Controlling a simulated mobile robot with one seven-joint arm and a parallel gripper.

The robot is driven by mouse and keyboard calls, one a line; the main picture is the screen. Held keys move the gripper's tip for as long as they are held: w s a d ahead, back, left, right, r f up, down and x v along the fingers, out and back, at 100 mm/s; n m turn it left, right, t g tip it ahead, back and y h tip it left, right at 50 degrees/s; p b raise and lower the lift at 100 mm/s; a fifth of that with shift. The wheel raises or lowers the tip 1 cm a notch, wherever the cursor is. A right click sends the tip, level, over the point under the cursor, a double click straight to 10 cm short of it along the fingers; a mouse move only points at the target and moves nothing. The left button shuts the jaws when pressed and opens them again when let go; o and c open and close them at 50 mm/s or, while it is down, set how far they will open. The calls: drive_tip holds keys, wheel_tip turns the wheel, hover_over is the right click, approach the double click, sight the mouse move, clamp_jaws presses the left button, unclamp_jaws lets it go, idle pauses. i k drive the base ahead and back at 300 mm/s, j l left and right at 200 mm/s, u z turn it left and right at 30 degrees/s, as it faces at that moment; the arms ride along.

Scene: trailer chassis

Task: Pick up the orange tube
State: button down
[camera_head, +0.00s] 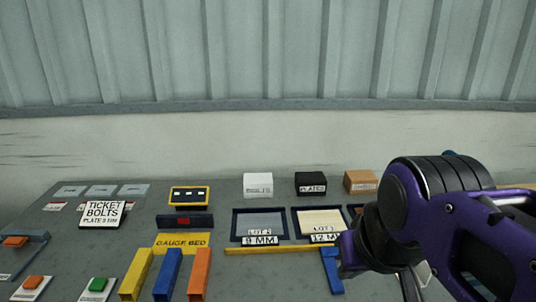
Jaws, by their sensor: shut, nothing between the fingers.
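The orange tube (199,274) lies on the grey bench at the lower middle, at the right end of a row with a blue tube (167,275) and a yellow tube (136,275). Its near end is close to the bottom of the picture. My gripper (347,266) is in the right half, at the end of my purple arm, apart from the orange tube and to its right. It is shut and holds nothing.
A yellow "GAUGE BED" label (182,240) lies behind the tubes. Two shallow trays (236,225) and a yellow strip (275,250) lie to the right. White, black and brown boxes (258,185) stand behind. Green (97,285) and orange (33,282) blocks sit on plates at left.

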sight(197, 290)
drive_tip(key=k+u, duration=0.1)
drive_tip(key=u, duration=0.9)
